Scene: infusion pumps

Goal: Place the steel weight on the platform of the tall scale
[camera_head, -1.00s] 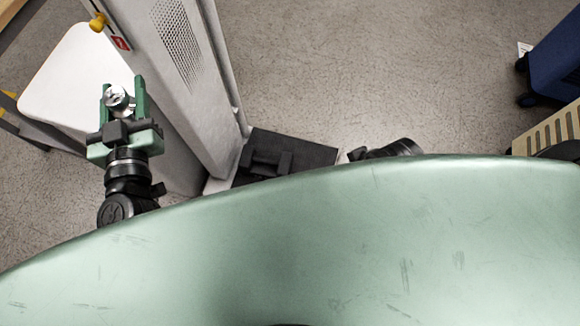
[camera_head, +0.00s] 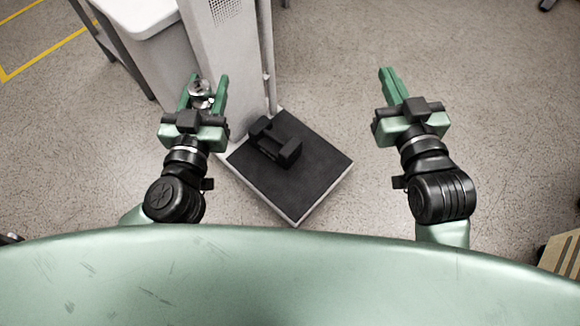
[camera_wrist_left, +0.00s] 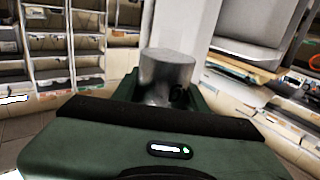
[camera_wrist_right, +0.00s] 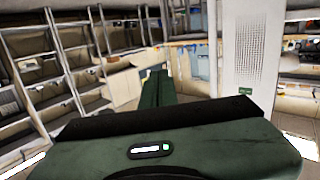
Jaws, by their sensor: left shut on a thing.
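The steel weight (camera_head: 200,88) is a small shiny cylinder between the fingers of my left gripper (camera_head: 205,92), which is shut on it. It also shows in the left wrist view (camera_wrist_left: 165,75), upright between the green fingers. The tall scale has a pale grey column (camera_head: 235,70) just right of the left gripper in the head view. Its black platform (camera_head: 315,165) lies low on the floor, to the right of and below the left gripper in that view. My right gripper (camera_head: 389,78) is right of the platform, with its fingers together and nothing visible between them.
A black block-like object (camera_head: 275,142) sits on the platform's left part, near the column. A white-topped piece of furniture (camera_head: 140,15) stands left of the column. The floor (camera_head: 330,60) right of the column is clear. Shelves (camera_wrist_right: 60,70) show in the wrist views.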

